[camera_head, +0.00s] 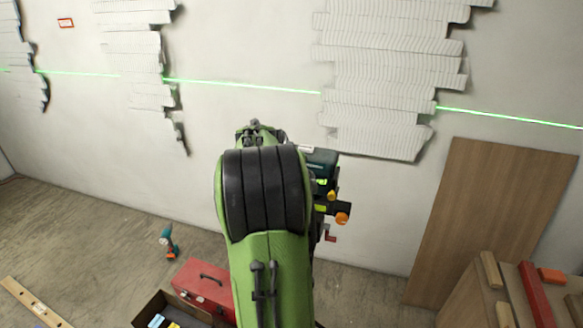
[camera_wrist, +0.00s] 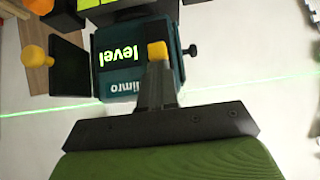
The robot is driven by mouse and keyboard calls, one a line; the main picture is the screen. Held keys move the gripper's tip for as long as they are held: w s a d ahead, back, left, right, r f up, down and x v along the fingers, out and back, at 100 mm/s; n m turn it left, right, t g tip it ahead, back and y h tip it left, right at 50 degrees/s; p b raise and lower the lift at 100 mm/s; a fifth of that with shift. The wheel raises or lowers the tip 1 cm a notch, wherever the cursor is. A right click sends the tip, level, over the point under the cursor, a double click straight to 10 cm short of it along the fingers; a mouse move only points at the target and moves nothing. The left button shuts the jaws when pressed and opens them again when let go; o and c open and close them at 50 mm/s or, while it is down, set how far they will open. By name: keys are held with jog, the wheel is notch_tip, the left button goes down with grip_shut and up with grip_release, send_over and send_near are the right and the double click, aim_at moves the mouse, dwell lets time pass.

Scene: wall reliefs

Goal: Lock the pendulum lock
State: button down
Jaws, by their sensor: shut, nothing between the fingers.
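A teal and black laser level (camera_head: 321,160) is mounted against the wall, partly hidden by my green arm in the head view. In the wrist view the level (camera_wrist: 120,80) appears upside down, with a lit "level" screen. A small yellow-orange piece (camera_wrist: 157,50) shows on its face and also in the head view (camera_head: 331,195); I cannot tell whether it is the pendulum lock. My gripper (camera_wrist: 157,66) is shut and empty, its fingertips overlapping the lower edge of this piece in the picture. I cannot tell whether they touch. The head view hides the gripper.
A yellow-orange knob (camera_wrist: 35,57) stands out beside a dark plate; a dark knob (camera_wrist: 190,50) is opposite. A green laser line (camera_head: 240,84) crosses the wall. A red toolbox (camera_head: 202,285) is on the floor, a wooden board (camera_head: 490,220) leans at right.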

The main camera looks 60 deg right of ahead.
notch_tip(320, 180, down, 4)
jog(key=b, duration=0.3)
jog(key=shift+a+f+b, duration=0.15)
jog(key=shift+b, duration=0.25)
jog(key=d+r+p+v, duration=0.2)
jog(key=p+v, duration=0.1)
jog(key=v, duration=1)
jog(key=shift+w, duration=0.15)
